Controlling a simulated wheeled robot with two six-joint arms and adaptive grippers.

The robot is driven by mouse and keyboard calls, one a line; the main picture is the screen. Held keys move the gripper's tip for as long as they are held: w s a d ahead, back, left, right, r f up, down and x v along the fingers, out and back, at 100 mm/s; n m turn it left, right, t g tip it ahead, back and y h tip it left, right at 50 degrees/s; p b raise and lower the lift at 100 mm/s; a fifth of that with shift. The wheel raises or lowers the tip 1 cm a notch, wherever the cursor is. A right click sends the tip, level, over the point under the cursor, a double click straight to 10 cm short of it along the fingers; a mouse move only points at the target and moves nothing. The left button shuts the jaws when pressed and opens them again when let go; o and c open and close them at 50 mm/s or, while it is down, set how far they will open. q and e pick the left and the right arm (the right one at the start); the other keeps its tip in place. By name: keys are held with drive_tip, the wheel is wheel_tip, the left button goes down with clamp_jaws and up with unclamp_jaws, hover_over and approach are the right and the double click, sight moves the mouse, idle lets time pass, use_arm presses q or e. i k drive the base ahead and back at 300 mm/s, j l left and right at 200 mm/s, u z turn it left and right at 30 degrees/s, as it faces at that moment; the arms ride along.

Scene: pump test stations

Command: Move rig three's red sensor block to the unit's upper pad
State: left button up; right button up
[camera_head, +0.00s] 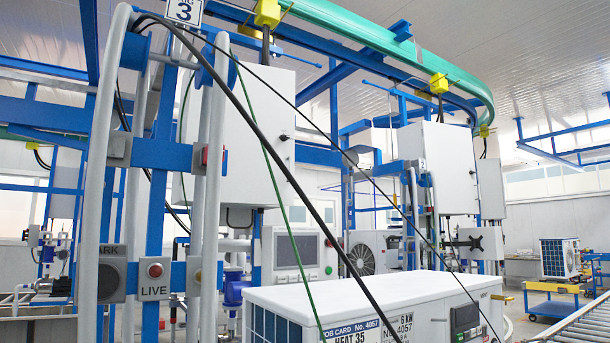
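A round red button (154,269) sits on a grey box marked LIVE (153,289). A white unit (365,296) stands in front of the rig, with a job card and a dark display on its front. I cannot make out an upper pad on the unit. Neither gripper is in view.
Black cables (262,140) and a green cable (286,208) hang across the view before the unit. Blue frame posts (156,215) and pale pipes (100,150) stand left. A roller conveyor (588,322) and yellow cart (552,308) are at right.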

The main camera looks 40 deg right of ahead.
sight(203, 163)
drive_tip(key=i+j+z, duration=0.1)
drive_tip(key=j+z, duration=0.2)
drive_tip(key=z, duration=0.15)
drive_tip(key=i+j+z, duration=0.1)
drive_tip(key=j+z, duration=0.55)
drive_tip(key=z, duration=0.2)
drive_tip(key=j+z, duration=0.55)
drive_tip(key=j, duration=0.2)
drive_tip(key=k+j+z, duration=0.15)
drive_tip(key=i+j, duration=0.05)
drive_tip(key=j, duration=0.05)
